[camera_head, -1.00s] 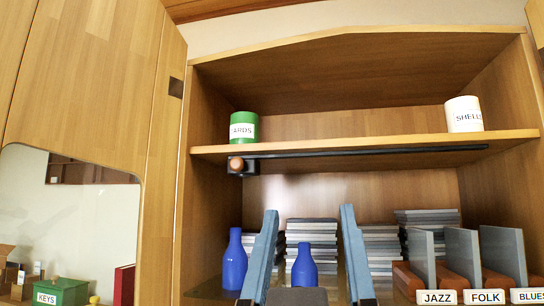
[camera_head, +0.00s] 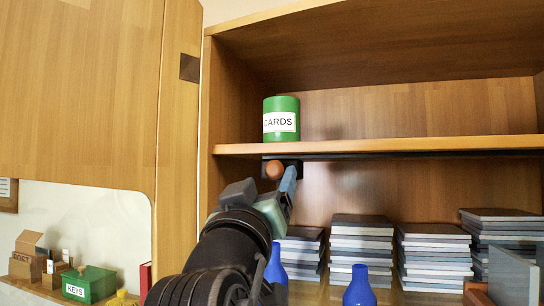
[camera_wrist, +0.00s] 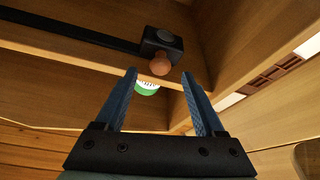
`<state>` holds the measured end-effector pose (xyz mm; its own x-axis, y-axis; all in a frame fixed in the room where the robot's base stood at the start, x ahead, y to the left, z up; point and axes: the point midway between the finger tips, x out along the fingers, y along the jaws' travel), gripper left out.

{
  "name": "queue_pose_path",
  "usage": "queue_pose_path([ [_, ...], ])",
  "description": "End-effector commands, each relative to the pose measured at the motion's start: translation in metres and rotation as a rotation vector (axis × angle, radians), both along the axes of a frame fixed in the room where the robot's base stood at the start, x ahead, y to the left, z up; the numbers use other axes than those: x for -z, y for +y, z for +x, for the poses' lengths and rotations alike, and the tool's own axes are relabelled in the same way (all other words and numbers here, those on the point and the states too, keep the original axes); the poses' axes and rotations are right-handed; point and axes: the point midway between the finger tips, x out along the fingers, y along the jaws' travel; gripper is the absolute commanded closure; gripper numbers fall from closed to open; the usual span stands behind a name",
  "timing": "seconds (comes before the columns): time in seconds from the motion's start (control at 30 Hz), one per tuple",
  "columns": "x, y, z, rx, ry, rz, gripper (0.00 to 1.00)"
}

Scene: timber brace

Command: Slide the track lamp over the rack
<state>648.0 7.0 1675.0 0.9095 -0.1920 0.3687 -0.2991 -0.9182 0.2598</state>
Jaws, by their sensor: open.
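The track lamp (camera_head: 274,170) is a black block with a round copper-coloured knob, at the left end of a black track (camera_head: 400,155) under the shelf. In the wrist view the lamp (camera_wrist: 162,42) hangs from the track (camera_wrist: 75,33), its knob just beyond and between my fingertips. My gripper (camera_head: 287,182) is open and empty, reaching up from below; one finger overlaps the lamp in the head view. In the wrist view my gripper (camera_wrist: 159,78) shows both fingers apart. The rack (camera_head: 512,276) shows only partly at the lower right, as a grey divider on a brown base.
A green CARDS tin (camera_head: 281,119) stands on the shelf (camera_head: 400,145) above the lamp. Stacks of grey cases (camera_head: 361,255) and blue bottles (camera_head: 358,287) stand below. The cabinet's side wall (camera_head: 232,125) is close left of the lamp. Space under the track rightwards looks clear.

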Motion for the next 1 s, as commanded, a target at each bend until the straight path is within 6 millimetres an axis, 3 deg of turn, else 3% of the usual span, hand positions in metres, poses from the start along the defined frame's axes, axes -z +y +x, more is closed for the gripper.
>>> queue_pose_path([
  [0.23, -0.014, -0.006, 0.029, 0.001, 0.001, -0.001, 0.29],
  [0.67, -0.014, -0.008, 0.036, -0.001, -0.001, 0.001, 0.31],
  [1.0, -0.014, -0.008, 0.036, -0.001, -0.001, -0.001, 0.92],
])
